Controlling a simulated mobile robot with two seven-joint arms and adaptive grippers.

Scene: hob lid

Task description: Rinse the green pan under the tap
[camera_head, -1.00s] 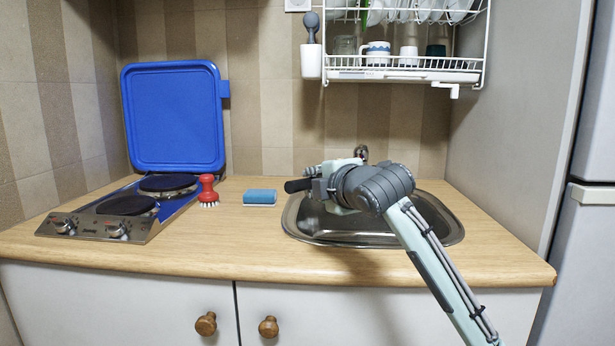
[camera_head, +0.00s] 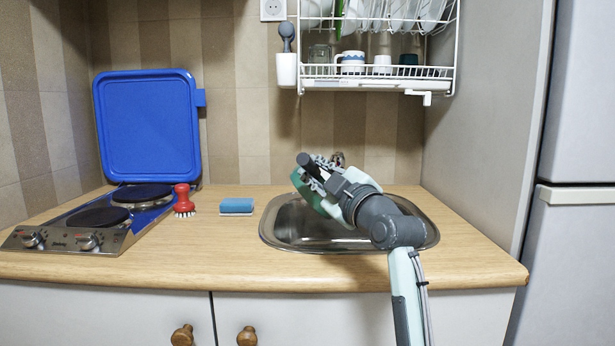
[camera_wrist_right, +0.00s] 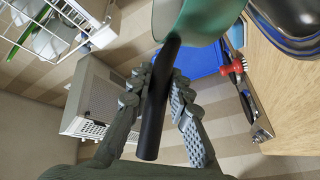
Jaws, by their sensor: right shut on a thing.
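My right gripper (camera_head: 325,172) is shut on the dark handle of the green pan (camera_head: 304,192), above the left part of the metal sink (camera_head: 285,222). The pan is steeply tilted, its green side facing left, and is partly hidden by the gripper. In the right wrist view, the black handle (camera_wrist_right: 156,110) runs between the fingers of my right gripper (camera_wrist_right: 162,88) to the green pan (camera_wrist_right: 205,18). The tap (camera_head: 338,158) shows only as a small piece behind the gripper. I cannot see any water. My left gripper is out of view.
A dish rack (camera_head: 375,72) hangs above the sink. A grey side panel (camera_head: 485,130) bounds the right.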

